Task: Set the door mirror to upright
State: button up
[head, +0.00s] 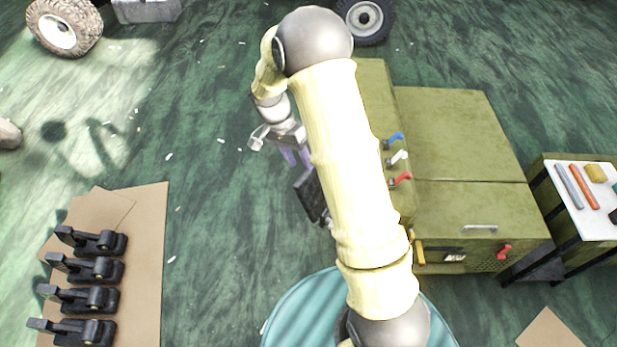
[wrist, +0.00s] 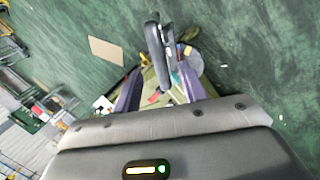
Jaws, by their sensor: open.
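The door mirror (head: 310,196) is a dark, flat, rectangular head beside the left side of the green chassis cab body (head: 440,130). It looks tilted in the head view, and my arm covers part of its surroundings. In the wrist view the mirror (wrist: 153,42) shows nearly edge-on as a dark, narrow shape ahead of the fingers. My gripper (head: 291,157) is just above and left of the mirror in the head view. Its two purple fingers (wrist: 160,92) are apart in the wrist view, with the mirror's lower part lined up between them. I cannot tell whether they touch it.
Blue, white and red levers (head: 397,158) stand on the cab body close to my arm. A white-topped table (head: 590,215) with tools is at the right. Black clamp-like parts (head: 85,270) lie on cardboard (head: 148,230) at the left. The green floor between is mostly clear.

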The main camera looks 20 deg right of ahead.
aim_at(308, 181)
jog(key=p+x, duration=0.2)
jog(key=x, duration=0.6)
jog(key=shift+s+d+f, duration=0.1)
grip_shut()
